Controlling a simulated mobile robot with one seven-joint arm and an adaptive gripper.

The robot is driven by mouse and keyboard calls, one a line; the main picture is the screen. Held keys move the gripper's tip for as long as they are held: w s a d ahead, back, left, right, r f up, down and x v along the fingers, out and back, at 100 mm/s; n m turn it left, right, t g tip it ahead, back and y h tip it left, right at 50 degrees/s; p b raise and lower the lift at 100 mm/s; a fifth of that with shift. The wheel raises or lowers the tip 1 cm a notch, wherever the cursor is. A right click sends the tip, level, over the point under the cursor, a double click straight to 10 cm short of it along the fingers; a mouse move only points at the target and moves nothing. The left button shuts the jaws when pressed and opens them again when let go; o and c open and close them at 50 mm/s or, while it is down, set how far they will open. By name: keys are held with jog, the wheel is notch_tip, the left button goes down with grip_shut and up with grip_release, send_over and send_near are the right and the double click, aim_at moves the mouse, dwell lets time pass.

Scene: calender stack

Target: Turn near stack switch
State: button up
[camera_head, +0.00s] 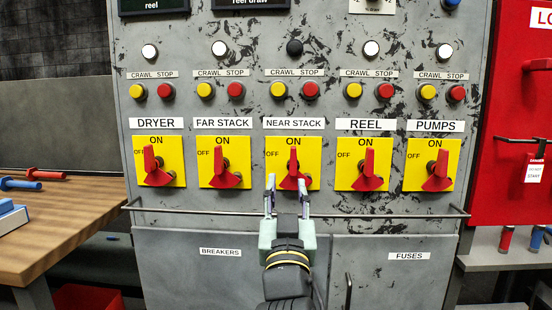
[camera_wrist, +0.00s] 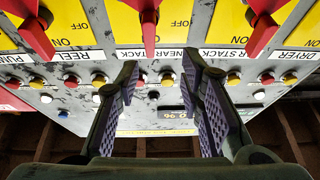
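The near stack switch (camera_head: 293,160) is a red handle on a yellow plate (camera_head: 313,148) marked ON and OFF, under the NEAR STACK label (camera_head: 294,123). Its narrow end points up, toward ON. My gripper (camera_head: 285,186) is at the plate's lower edge, its two fingers apart. The finger on the right covers part of the handle's lower end. In the wrist view, which is upside down, the red handle (camera_wrist: 148,25) shows beyond and between the open fingertips (camera_wrist: 160,65). I cannot tell whether a finger touches it.
The far stack switch (camera_head: 223,165) and reel switch (camera_head: 369,167) flank it closely. A metal rail (camera_head: 385,215) runs across the panel below the switches, by my gripper. The lamp (camera_head: 294,48) above NEAR STACK is dark; neighbouring lamps are white. A wooden table (camera_head: 85,220) stands left.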

aim_at(293, 162)
jog(key=shift+h, duration=0.4)
jog(key=x, duration=0.3)
jog(key=p+x, duration=0.1)
jog(key=x, duration=0.3)
jog(key=d+p+x, duration=0.1)
jog(key=x, duration=0.3)
jog(key=shift+w+f, duration=0.1)
jog(key=shift+f, duration=0.1)
grip_shut()
